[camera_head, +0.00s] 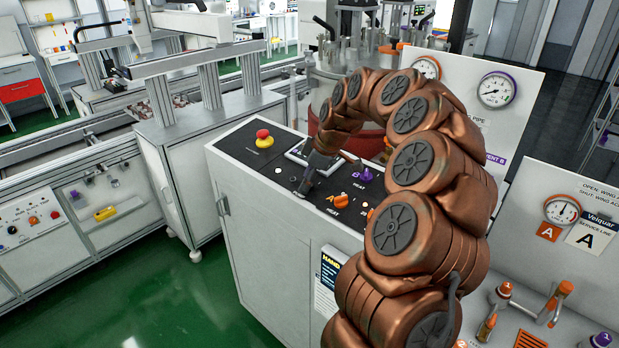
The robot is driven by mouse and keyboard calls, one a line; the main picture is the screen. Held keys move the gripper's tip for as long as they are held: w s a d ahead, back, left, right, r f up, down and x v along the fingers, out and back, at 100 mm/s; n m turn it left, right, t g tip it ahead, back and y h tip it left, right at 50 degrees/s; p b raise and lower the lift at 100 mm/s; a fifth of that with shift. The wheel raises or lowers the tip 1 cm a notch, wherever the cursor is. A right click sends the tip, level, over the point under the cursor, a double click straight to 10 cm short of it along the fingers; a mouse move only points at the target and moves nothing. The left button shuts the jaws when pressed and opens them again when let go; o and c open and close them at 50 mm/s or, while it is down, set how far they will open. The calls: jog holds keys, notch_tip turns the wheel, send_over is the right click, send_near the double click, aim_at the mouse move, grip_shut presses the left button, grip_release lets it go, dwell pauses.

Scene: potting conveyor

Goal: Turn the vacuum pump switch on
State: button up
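My gripper (303,188) reaches down to the top of the grey control cabinet (262,230). Its fingers look close together, but they are small and dark, so I cannot tell whether they are open or shut. The fingertips are close to the black panel (235,148); contact cannot be made out. No vacuum pump label is readable, so I cannot single out that switch; my gripper may cover it. A purple knob (366,175) and an orange knob (341,200), both beside HEAT labels, are right of my gripper. A small pale button (278,170) lies to its left.
A red emergency stop (263,134) on a yellow base and a partly hidden display (301,150) are on the same panel. Pressure gauges (496,90) stand on white boards at right. A conveyor frame (60,140) is at left. Green floor (180,300) is clear in front.

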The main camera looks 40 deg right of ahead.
jog(key=c, duration=0.8)
jog(key=shift+d, duration=0.1)
jog(key=shift+c, duration=0.2)
jog(key=shift+f+m+b, duration=0.15)
jog(key=shift+m+b, duration=0.25)
jog(key=shift+b, duration=0.7)
jog(key=shift+f+m+t+h+b, duration=0.15)
jog(key=shift+m+t+h+b, duration=0.35)
jog(key=shift+b, duration=0.75)
jog(key=m+h+b, duration=0.1)
jog(key=m+b, duration=0.2)
jog(key=b, duration=0.3)
jog(key=shift+s+m, duration=0.1)
jog(key=shift+m, duration=0.3)
jog(key=m+b, duration=0.1)
jog(key=m+h+b, duration=0.1)
jog(key=b, duration=0.1)
jog(key=m+h+b, duration=0.1)
jog(key=m+b, duration=0.1)
jog(key=shift+a+t, duration=0.3)
jog(key=shift+r+m+h+b, duration=0.35)
jog(key=shift+m+h+b, duration=0.25)
jog(key=shift+m+b, duration=0.45)
jog(key=shift+a, duration=0.1)
